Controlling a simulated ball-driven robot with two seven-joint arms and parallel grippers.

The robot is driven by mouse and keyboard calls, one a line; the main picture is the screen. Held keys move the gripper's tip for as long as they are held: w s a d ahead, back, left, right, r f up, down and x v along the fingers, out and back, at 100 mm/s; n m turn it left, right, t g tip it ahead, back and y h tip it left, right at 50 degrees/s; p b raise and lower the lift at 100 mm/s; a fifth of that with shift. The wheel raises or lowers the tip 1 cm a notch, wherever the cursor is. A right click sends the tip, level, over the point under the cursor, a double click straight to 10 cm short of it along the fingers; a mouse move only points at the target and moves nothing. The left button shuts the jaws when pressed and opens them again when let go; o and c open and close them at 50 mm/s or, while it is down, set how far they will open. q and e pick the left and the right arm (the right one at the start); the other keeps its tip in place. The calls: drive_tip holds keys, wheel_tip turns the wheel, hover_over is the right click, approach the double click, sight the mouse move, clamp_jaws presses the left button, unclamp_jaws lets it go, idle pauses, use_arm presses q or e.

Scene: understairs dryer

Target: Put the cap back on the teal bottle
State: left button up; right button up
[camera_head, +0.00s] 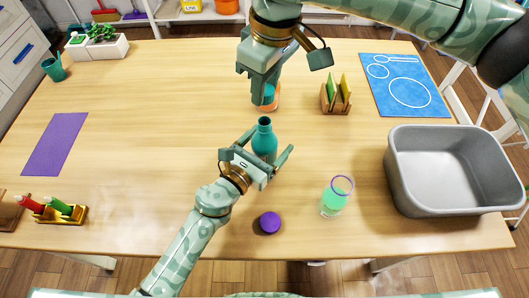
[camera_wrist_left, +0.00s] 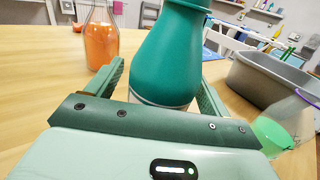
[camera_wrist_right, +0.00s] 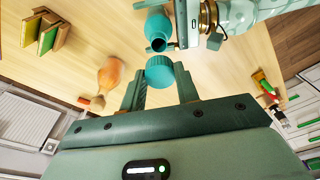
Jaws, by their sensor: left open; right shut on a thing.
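The teal bottle (camera_head: 264,140) stands upright on the table with its mouth open. My left gripper (camera_head: 262,160) is open with its fingers on either side of the bottle; the left wrist view shows the bottle (camera_wrist_left: 172,60) between them. My right gripper (camera_head: 258,100) is above and behind the bottle. In the right wrist view it is shut on a round teal cap (camera_wrist_right: 160,72), apart from the bottle (camera_wrist_right: 158,30). The head view does not clearly show this cap.
An orange bottle (camera_wrist_left: 101,40) stands close behind, partly hidden by my right gripper in the head view. A purple round object (camera_head: 270,222) lies near the front edge. A green-filled glass (camera_head: 336,197) and grey tub (camera_head: 405,190) are right.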

sight(264, 121)
use_arm(q)
drive_tip(key=shift+w+d, duration=0.15)
drive_tip(key=shift+w, duration=0.05)
drive_tip(key=c, duration=1.5)
use_arm(e)
drive_tip(key=shift+f, duration=2.5)
drive_tip(key=shift+f, duration=0.85)
drive_tip(key=shift+f, duration=0.55)
